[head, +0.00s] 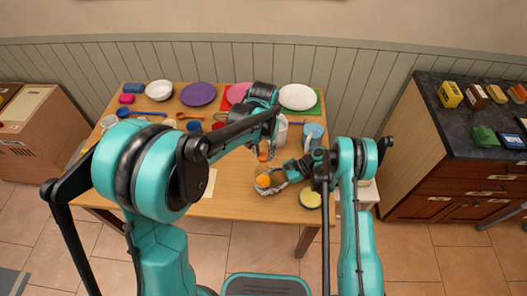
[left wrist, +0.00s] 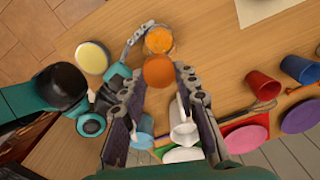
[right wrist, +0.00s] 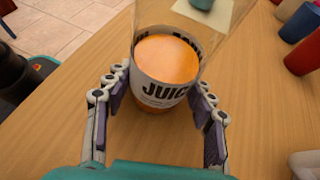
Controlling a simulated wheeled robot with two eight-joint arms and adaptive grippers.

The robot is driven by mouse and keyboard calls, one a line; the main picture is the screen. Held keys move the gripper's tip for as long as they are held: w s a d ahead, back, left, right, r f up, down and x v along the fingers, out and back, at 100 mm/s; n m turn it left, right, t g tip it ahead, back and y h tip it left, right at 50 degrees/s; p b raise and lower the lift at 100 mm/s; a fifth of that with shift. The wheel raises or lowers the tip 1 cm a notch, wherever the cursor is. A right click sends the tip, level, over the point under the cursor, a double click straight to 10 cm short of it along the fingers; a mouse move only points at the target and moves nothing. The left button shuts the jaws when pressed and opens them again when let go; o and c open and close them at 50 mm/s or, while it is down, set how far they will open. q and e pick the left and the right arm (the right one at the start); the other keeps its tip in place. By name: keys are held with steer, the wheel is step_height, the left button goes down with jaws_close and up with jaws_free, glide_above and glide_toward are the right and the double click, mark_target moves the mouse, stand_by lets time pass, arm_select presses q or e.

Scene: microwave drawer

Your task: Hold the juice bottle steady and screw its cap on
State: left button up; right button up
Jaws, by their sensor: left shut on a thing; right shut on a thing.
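The juice bottle (right wrist: 165,85) is clear, with orange juice inside and a white JUICE label. It stands on the wooden table and shows its round top in the head view (head: 263,181) and the left wrist view (left wrist: 159,40). My right gripper (right wrist: 157,95) is shut around its lower body, one finger on each side. The orange cap (left wrist: 158,70) is between the fingertips of my left gripper (left wrist: 161,78), which is shut on it. In the head view the cap (head: 263,155) appears apart from the bottle, on its far side. Its height above the table is hard to tell.
A yellow-topped round thing (head: 310,199) stands right of the bottle, near the table's front edge. Plates, such as the purple one (head: 198,94), and a white bowl (head: 159,90) line the back. Red (left wrist: 261,85) and blue (left wrist: 299,68) cups stand near my left gripper.

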arm_select(q)
steer(key=shift+f, duration=1.95)
stand_by(4.0)
arm_select(e)
steer(key=o, duration=0.3)
steer(key=c, duration=1)
arm_select(q)
steer(key=o, duration=0.8)
arm_select(e)
steer(key=shift+c, duration=0.8)
